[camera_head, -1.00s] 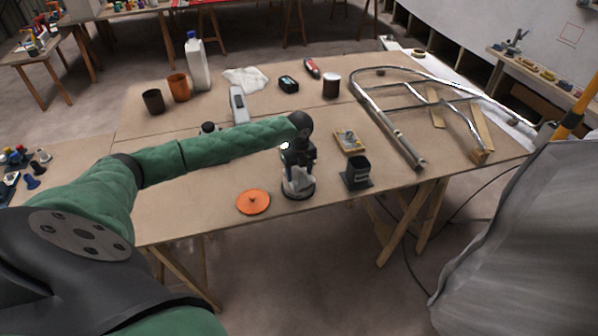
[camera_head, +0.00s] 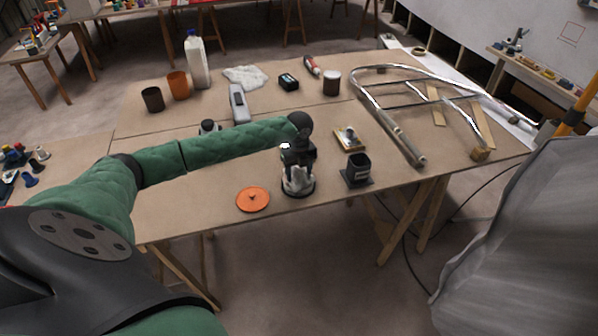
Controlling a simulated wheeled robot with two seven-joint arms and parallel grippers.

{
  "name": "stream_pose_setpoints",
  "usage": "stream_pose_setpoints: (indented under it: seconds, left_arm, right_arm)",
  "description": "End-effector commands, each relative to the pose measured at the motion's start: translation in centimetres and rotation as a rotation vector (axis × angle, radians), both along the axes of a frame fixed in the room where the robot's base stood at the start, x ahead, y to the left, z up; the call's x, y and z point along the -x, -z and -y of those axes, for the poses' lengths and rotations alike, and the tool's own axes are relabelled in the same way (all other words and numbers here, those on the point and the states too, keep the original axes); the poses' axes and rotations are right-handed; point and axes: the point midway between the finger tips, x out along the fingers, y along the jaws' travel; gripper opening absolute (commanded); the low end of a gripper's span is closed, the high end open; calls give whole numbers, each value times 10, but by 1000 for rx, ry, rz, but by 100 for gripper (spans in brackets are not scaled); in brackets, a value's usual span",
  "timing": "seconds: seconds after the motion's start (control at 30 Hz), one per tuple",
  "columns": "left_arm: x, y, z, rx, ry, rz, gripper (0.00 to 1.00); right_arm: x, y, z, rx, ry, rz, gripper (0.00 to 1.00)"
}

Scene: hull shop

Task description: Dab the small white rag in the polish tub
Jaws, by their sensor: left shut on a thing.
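My left gripper (camera_head: 298,168) points down near the table's front edge and is shut on the small white rag (camera_head: 298,185). The rag bulges out crumpled below the fingers. The polish tub (camera_head: 312,191) is a low dark round tub right under it. The rag is at the tub's opening and hides most of its inside; I cannot tell how deep it reaches. The orange lid (camera_head: 252,199) lies flat on the table to the left of the tub. My right gripper is not in view.
A black square holder (camera_head: 357,170) stands close right of the tub, with a small tray (camera_head: 349,138) behind it. A bent metal rail frame (camera_head: 400,135) fills the table's right. A white cloth (camera_head: 245,76), cups and a white bottle (camera_head: 196,62) stand at the back.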

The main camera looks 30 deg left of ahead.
Motion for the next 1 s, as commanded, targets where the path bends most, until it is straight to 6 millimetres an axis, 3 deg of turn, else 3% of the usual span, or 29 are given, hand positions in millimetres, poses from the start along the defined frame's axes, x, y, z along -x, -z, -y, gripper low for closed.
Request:
stream_pose_setpoints:
  seconds: [1.0]
  left_arm:
    - [0,8,0,0,0,0,40]
  right_arm:
    - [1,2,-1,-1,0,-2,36]
